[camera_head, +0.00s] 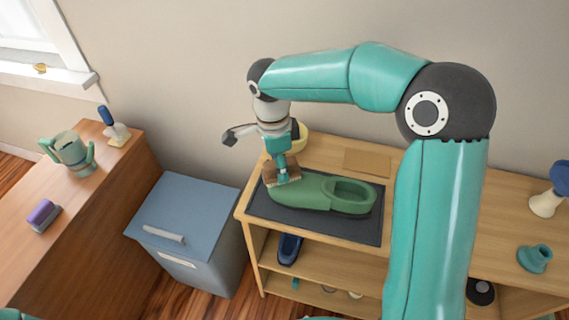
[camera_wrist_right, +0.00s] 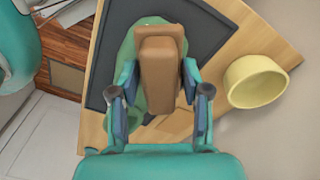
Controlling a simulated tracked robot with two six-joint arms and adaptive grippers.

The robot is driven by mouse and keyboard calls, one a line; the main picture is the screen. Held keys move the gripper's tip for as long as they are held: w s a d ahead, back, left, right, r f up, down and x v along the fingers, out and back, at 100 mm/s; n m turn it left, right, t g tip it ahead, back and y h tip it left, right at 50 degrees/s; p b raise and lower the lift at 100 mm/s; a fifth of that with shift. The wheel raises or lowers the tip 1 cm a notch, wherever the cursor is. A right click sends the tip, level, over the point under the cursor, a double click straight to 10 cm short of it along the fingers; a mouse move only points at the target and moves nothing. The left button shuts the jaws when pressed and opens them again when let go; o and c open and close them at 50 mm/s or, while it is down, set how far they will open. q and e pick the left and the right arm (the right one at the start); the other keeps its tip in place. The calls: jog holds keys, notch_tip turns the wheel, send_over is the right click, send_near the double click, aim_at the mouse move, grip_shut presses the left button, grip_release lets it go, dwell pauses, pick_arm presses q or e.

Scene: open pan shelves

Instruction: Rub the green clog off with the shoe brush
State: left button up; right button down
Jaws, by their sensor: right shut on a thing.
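The green clog (camera_head: 316,193) lies on a dark mat (camera_head: 370,233) on top of the wooden shelf unit, its toe to the left and its opening to the right. My right gripper (camera_head: 282,174) is shut on the brown shoe brush (camera_head: 287,180) and holds it at the clog's toe. Whether the bristles touch the clog cannot be told. My left gripper is not in view.
A yellow bowl (camera_wrist_right: 256,82) stands beside the mat, behind the gripper. A blue-grey bin (camera_head: 185,215) stands left of the shelf. A teal cup (camera_head: 72,153) and a purple brush (camera_head: 43,214) are on the left counter. Teal and blue items (camera_head: 535,258) are at right.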

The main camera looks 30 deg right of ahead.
jog(key=shift+w+a+f+p, duration=0.1)
jog(key=shift+w+a+p, duration=0.2)
jog(key=shift+w+a, duration=0.65)
jog(key=shift+d+f, duration=0.1)
jog(key=shift+s+d+b, duration=0.55)
jog(key=shift+s+d, duration=0.1)
jog(key=shift+s, duration=0.1)
jog(key=shift+s+d, duration=0.55)
jog(key=shift+s, duration=0.15)
jog(key=shift+r, duration=0.2)
